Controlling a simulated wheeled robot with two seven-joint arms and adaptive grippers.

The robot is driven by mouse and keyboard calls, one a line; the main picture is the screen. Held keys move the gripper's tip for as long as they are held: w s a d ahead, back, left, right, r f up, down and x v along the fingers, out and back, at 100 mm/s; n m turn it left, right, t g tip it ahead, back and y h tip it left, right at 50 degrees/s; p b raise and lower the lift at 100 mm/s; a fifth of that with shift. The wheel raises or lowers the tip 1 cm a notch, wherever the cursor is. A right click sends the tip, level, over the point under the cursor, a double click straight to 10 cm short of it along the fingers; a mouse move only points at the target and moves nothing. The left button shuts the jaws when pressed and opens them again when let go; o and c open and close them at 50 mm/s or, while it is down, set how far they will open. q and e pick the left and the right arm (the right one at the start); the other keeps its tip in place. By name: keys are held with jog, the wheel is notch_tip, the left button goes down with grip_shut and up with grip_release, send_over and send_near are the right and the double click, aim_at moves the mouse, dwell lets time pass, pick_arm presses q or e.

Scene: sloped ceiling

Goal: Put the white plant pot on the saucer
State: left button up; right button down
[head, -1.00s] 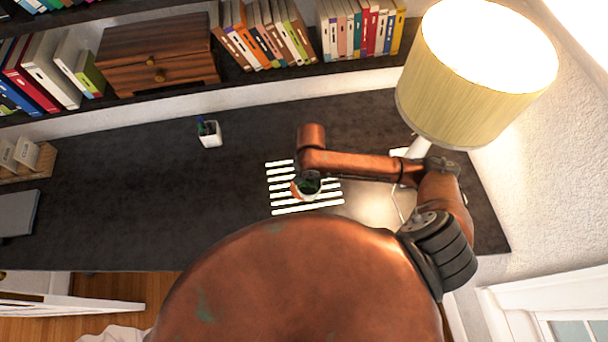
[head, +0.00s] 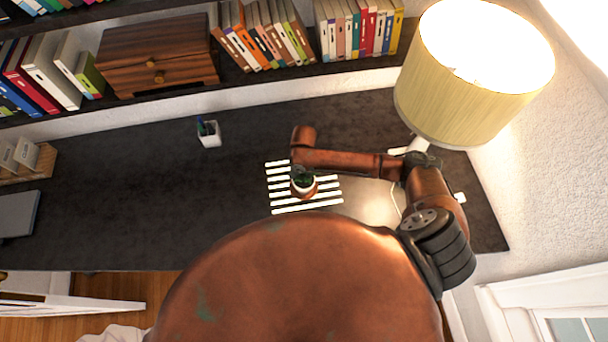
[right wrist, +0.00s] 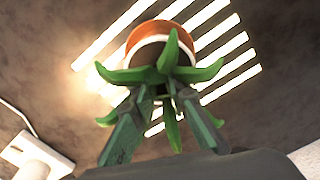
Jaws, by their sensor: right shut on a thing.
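The white plant pot (head: 308,187) holds a small green plant with pointed leaves. In the head view it is over the orange-brown saucer (head: 306,196). In the right wrist view the saucer (right wrist: 148,33) shows as an orange rim beyond the pot's white edge (right wrist: 150,48). I cannot tell whether the pot's base touches the saucer. My right gripper (right wrist: 160,94) is shut on the pot, its fingers coming in from below; leaves hide the fingertips and much of the pot. My left gripper is not in view.
White stripes (head: 280,194) lie on the dark desk (head: 110,190) around the saucer. A lamp (head: 470,75) stands at the right, close to my right arm. A white pen cup (head: 209,135) stands at the back. The desk's left middle is clear.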

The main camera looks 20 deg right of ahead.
jog(key=c, duration=1.9)
grip_release()
notch_tip(320, 180, up, 12)
jog(key=shift+r+b, duration=0.1)
jog(key=shift+b, duration=0.2)
